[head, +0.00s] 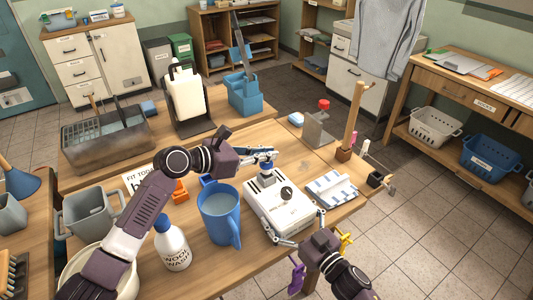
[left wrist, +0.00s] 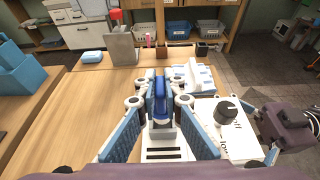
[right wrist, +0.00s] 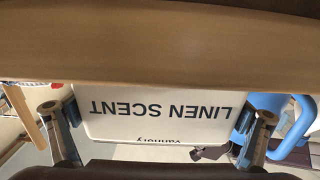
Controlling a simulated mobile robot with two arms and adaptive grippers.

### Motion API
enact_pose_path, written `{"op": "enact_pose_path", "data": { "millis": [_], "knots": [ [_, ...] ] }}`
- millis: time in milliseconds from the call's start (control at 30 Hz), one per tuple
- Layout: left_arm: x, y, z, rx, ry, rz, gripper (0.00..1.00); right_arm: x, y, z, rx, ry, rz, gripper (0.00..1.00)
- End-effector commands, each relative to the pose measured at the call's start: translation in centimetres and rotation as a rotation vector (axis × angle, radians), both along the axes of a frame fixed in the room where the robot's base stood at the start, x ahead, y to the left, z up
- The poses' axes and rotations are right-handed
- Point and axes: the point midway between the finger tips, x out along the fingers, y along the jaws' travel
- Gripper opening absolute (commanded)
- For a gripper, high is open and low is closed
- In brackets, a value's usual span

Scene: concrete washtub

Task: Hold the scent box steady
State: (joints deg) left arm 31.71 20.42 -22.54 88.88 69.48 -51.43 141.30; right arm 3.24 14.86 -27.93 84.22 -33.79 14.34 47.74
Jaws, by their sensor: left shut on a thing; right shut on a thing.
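The scent box (head: 284,208) is a white box with a dark round knob (head: 287,193) on top, standing near the table's front edge. The right wrist view shows the words LINEN SCENT on its front face (right wrist: 160,115). My right gripper (head: 297,230) is shut on the box, with one finger at each side of that face. My left gripper (head: 264,155) is above the box's far end, shut on a small blue piece (left wrist: 160,98) that stands upright over the slotted part of the top. The fingers partly hide this piece, and I cannot tell whether it is attached.
A blue mug (head: 218,214) and a wool wash bottle (head: 173,247) stand left of the box. A white and blue rack (head: 331,190) lies close on its right. A wooden post (head: 352,120) stands behind. Bare tabletop (left wrist: 105,95) lies beyond the box.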

Motion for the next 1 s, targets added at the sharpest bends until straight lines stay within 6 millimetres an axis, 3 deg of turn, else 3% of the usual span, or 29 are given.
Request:
{"op": "enact_pose_path", "data": {
  "millis": [1000],
  "knots": [
    [0.0,0.0,-1.8,-0.001,0.001,0.0,0.0,0.0,-0.1,0.0,-0.001,0.001,-0.001,0.63]
  ]
}}
